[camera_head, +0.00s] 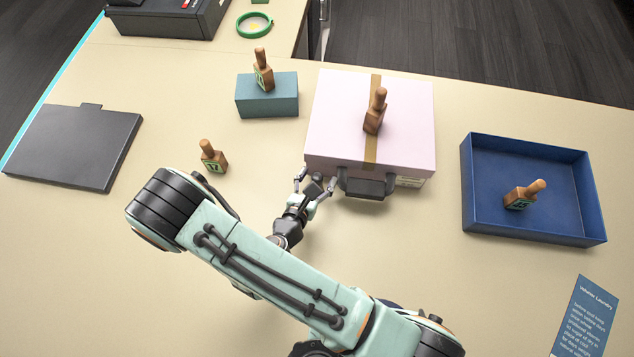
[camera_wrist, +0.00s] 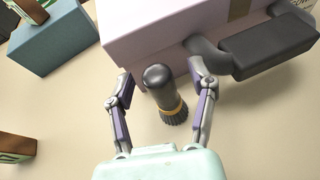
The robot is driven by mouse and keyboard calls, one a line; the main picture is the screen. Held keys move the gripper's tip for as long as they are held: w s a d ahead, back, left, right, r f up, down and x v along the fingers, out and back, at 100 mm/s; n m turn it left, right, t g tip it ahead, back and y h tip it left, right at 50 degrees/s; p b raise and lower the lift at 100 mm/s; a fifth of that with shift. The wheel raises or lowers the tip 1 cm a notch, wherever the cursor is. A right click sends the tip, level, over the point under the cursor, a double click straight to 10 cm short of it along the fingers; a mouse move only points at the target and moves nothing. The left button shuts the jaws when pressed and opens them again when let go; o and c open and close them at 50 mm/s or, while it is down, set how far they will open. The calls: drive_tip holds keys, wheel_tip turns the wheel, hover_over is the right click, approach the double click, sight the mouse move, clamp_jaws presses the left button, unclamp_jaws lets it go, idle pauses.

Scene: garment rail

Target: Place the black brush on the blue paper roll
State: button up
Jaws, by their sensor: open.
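The black brush (camera_wrist: 161,90), with a dark rounded handle, an orange band and dark bristles, is beside the front of the pink box. In the head view the brush (camera_head: 313,188) shows only as a small dark shape. My gripper (camera_head: 316,181) is open, its fingers on either side of the brush. In the wrist view my gripper (camera_wrist: 164,82) shows gaps on both sides of the handle, so it does not hold the brush. I cannot make out a blue paper roll in either view.
The pink box (camera_head: 337,120), with a black handle (camera_head: 368,187), stands just behind my gripper. A dark flat case (camera_head: 70,145) lies left. The front left table is clear.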

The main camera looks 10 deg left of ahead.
clamp_jaws()
drive_tip(key=shift+r, duration=0.1)
